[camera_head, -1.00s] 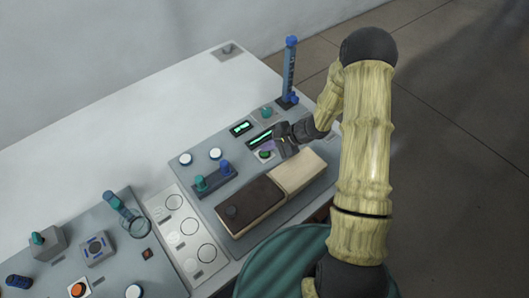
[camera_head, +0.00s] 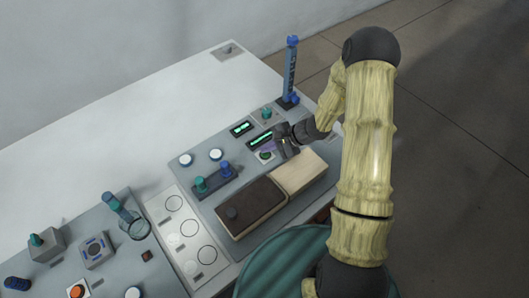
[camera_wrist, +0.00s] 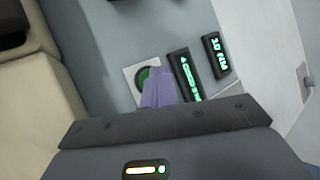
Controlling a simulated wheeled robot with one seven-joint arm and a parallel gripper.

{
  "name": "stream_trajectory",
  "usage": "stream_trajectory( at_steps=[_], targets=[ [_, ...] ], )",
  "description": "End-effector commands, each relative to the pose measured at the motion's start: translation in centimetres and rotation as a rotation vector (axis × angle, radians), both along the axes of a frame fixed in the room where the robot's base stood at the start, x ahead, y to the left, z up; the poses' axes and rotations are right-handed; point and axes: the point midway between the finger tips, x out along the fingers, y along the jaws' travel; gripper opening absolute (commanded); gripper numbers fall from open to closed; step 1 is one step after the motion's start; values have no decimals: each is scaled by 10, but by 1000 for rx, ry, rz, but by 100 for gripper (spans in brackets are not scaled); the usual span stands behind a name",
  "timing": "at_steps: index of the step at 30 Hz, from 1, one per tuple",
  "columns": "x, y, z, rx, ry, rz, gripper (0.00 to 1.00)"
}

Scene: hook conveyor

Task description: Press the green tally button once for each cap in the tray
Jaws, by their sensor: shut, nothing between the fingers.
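The green tally button (camera_head: 265,155) sits on a pale square plate on the grey console, and it also shows in the wrist view (camera_wrist: 143,76), partly hidden by my fingers. My gripper (camera_head: 271,147) is shut and empty, with its purple fingertips (camera_wrist: 157,88) over or right beside the button. I cannot tell whether they touch it. A long box with a dark brown part (camera_head: 258,198) and a cream part (camera_head: 299,173) lies in front of the button, with a dark knob on the brown part. I cannot make out for sure which item is the cap tray.
Two lit green displays (camera_head: 241,128) (camera_head: 260,139) lie beside the button. A blue post (camera_head: 290,68) stands behind. A small holder (camera_head: 214,182) bears a teal and a blue knob. White round buttons (camera_head: 186,160) are to the left. The white tabletop (camera_head: 130,125) behind is clear.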

Motion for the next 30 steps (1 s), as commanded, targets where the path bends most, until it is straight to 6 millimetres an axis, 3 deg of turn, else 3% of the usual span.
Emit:
stream_trajectory(
  at_steps=[1,14,30],
  targets=[
    [-8,-9,-5,-15,23,-9,0],
    [-8,-10,2,-15,22,-13,0],
    [-5,-5,48,-9,12,-7,0]
  ],
)
